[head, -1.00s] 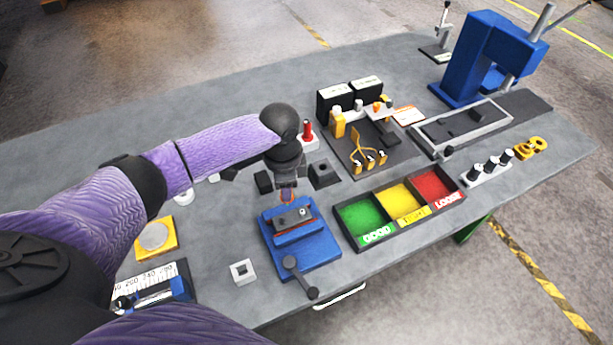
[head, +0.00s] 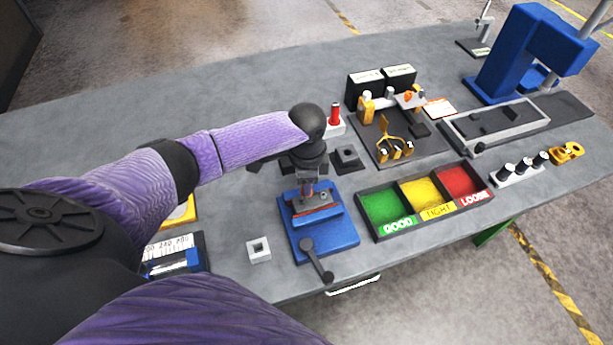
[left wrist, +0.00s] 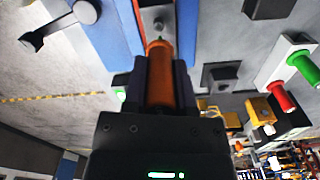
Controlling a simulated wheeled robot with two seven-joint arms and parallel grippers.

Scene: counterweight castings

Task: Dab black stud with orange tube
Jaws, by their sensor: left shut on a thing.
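My left gripper (head: 307,188) is over the blue vise (head: 335,242), pointing down. In the left wrist view the left gripper (left wrist: 162,62) is shut on the orange tube (left wrist: 163,85), which sticks out between the fingers. A grey casting (head: 325,203) is clamped in the vise and partly hidden by the gripper. A small dark round stud (left wrist: 158,23) shows on the casting in the left wrist view, just beyond the tube's tip. I cannot tell whether tip and stud touch. My right gripper is not in view.
A white holder with a red tube (head: 334,115) stands behind the vise; the left wrist view also shows a green tube (left wrist: 303,67). A sorting tray (head: 368,232) is right of the vise, whose handle (head: 318,262) sticks out in front. A small square block (head: 258,250) is to the left.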

